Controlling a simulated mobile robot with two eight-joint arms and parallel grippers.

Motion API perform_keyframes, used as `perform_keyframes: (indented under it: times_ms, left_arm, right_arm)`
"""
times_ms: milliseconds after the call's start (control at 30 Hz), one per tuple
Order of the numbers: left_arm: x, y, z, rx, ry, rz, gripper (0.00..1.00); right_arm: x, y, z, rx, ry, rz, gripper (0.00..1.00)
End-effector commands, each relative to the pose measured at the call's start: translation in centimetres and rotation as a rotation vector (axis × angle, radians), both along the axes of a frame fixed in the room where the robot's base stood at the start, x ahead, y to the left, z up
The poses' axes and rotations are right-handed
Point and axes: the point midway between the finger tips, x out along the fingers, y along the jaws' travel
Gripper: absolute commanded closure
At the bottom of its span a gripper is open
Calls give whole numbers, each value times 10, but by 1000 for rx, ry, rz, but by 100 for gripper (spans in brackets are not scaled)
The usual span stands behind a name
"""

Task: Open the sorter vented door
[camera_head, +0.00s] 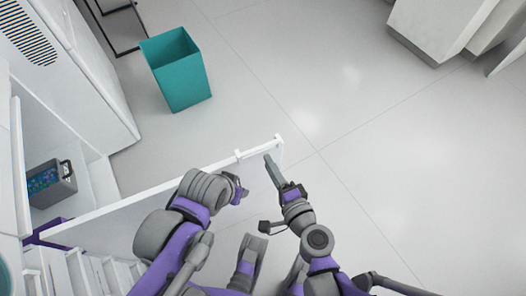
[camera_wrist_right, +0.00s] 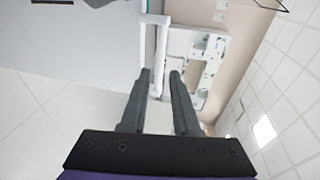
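A white door panel (camera_head: 165,187) stands swung out from the white cabinet at the left, seen mostly along its top edge. A white handle bar (camera_head: 258,150) is at its free end; it also shows in the right wrist view (camera_wrist_right: 161,55). My right gripper (camera_head: 270,165) is beside that end. In the right wrist view its two fingers (camera_wrist_right: 160,75) are apart, with the handle bar showing between and beyond them; contact cannot be told. My left gripper (camera_head: 236,188) is near the door's near face, partly hidden by its own arm; its fingers cannot be made out.
A grey box (camera_head: 50,183) sits inside the open cabinet (camera_head: 40,135). A white cabinet with a vent grille (camera_head: 25,35) stands at the upper left. A teal bin (camera_head: 178,70) stands on the floor beyond the door. The floor (camera_head: 330,90) to the right is clear.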

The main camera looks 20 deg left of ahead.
Motion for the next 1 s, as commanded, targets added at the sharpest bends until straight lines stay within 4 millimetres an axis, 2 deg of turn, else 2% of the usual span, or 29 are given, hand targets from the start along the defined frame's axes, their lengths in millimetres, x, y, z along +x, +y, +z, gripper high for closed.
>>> perform_keyframes:
  times_ms: [100, 300, 1000]
  left_arm:
    - [0, 0, 4, 0, -1, 0, 50]
    - [0, 0, 5, 0, -2, 0, 50]
    - [0, 0, 5, 0, -2, 0, 50]
  right_arm:
    - [-13, -14, 5, 0, 0, -2, 71]
    - [-23, -24, 7, 1, 1, 0, 71]
    - [-23, -24, 6, 1, 1, 0, 71]
